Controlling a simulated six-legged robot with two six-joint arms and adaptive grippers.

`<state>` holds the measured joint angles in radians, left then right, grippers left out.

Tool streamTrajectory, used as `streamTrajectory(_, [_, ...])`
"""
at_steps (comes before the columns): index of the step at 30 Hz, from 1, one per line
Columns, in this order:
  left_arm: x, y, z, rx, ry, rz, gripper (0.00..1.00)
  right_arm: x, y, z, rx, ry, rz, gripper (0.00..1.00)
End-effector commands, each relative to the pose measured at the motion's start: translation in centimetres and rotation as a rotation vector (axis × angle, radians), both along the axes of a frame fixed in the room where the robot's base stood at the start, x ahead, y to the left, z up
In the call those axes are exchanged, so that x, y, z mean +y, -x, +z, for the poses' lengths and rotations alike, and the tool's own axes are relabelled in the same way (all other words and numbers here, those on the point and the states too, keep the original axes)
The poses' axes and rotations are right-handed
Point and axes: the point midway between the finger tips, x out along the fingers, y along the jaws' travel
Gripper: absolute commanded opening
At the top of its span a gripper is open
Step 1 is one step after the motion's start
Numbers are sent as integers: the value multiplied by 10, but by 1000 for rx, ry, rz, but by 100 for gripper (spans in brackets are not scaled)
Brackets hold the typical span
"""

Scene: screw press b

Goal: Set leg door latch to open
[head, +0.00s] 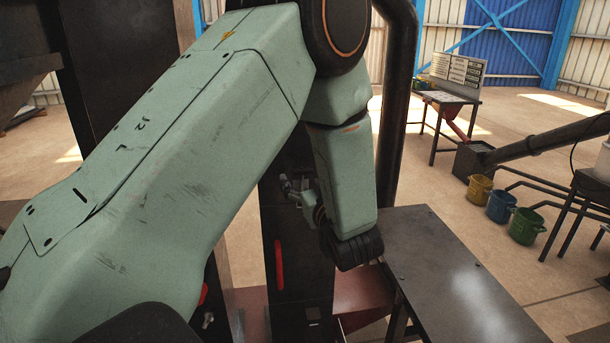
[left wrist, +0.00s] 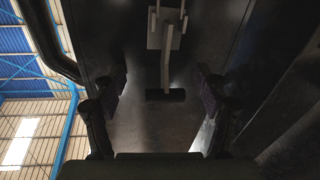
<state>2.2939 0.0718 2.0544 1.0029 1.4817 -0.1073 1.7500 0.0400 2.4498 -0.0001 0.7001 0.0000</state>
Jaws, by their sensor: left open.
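The latch (left wrist: 166,42) shows in the left wrist view as a pale grey bracket with a lever ending in a dark crossbar (left wrist: 165,95), on a dark metal panel. My left gripper (left wrist: 161,84) is open, with one dark finger on each side of the lever. The fingers look apart from it. In the head view my green left arm reaches across to the dark leg (head: 290,292). A small grey metal part shows beside my wrist there; I cannot tell whether it is latch or gripper. My right gripper is not in view.
A red handle (head: 279,265) is on the leg below my wrist. A dark metal table (head: 440,275) stands close on the right. A thick black pipe (head: 394,110) rises behind my arm. Coloured buckets (head: 500,207) stand farther back, with open floor between.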

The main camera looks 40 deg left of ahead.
Motion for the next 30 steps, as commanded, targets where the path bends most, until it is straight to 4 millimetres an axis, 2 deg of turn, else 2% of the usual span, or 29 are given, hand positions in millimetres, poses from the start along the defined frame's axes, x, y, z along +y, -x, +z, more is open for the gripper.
streamTrajectory(11, [-2, 2, 0, 0, 0, 1, 72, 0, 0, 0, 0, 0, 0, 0])
streamTrajectory(30, [0, 1, 2, -4, -2, 2, 17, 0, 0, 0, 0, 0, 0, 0])
